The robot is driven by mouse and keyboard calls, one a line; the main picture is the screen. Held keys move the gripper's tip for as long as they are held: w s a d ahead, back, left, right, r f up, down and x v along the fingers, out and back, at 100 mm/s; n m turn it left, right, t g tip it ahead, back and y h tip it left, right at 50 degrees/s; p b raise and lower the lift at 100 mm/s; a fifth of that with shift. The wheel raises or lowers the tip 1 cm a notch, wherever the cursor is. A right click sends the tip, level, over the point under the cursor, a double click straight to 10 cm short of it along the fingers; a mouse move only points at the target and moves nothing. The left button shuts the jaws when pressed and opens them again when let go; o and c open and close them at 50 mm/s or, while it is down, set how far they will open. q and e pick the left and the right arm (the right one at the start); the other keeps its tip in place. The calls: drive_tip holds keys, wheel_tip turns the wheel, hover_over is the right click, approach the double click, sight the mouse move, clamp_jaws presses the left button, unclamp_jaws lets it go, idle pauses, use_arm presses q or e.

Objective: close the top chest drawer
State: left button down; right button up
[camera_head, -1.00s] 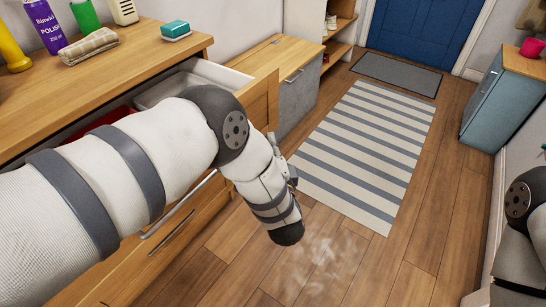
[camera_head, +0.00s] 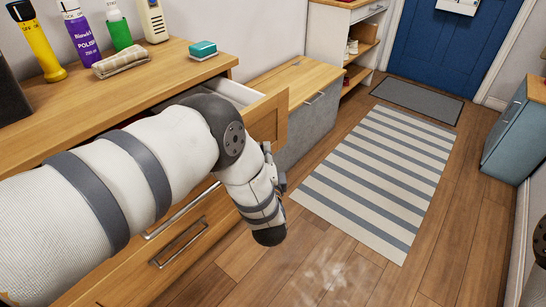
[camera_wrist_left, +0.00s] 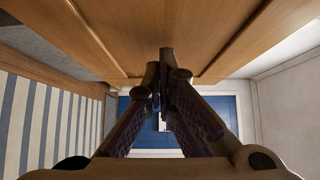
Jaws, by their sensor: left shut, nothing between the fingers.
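The top chest drawer (camera_head: 269,116) sticks partly out of the wooden chest (camera_head: 190,66); its pale side and part of the inside show behind my arm. My left arm crosses in front of it. My left gripper (camera_head: 279,178) is mostly hidden behind my own wrist in the head view. In the left wrist view the fingers (camera_wrist_left: 166,62) are shut and empty, close to a wooden panel (camera_wrist_left: 150,22) that looks like the drawer front. I cannot tell whether they touch it. My right gripper is out of view.
A lower drawer handle (camera_head: 180,245) juts out below. The striped rug (camera_head: 375,175) and floor at right are clear.

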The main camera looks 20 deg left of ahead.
use_arm(q)
drive_tip(key=w+a+b, duration=0.1)
drive_tip(key=w+a, duration=0.1)
drive_tip(key=a, duration=0.4)
drive_tip(key=w+a+b, duration=0.1)
drive_tip(key=w+a, duration=0.1)
drive_tip(key=a, duration=0.4)
drive_tip(key=w+a+b, duration=0.1)
drive_tip(key=w+a, duration=0.1)
drive_tip(key=a, duration=0.4)
drive_tip(key=shift+w+a+f+b, duration=0.1)
drive_tip(key=shift+w+f+b, duration=0.1)
drive_tip(key=shift+w+b, duration=0.1)
drive_tip(key=shift+w+a, duration=0.2)
drive_tip(key=shift+a, duration=0.4)
drive_tip(key=shift+a+r, duration=0.2)
drive_tip(key=shift+r, duration=0.05)
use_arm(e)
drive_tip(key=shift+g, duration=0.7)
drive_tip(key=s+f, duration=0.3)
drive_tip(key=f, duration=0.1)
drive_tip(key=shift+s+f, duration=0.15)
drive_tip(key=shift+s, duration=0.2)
use_arm(q)
drive_tip(key=shift+w+r, duration=0.1)
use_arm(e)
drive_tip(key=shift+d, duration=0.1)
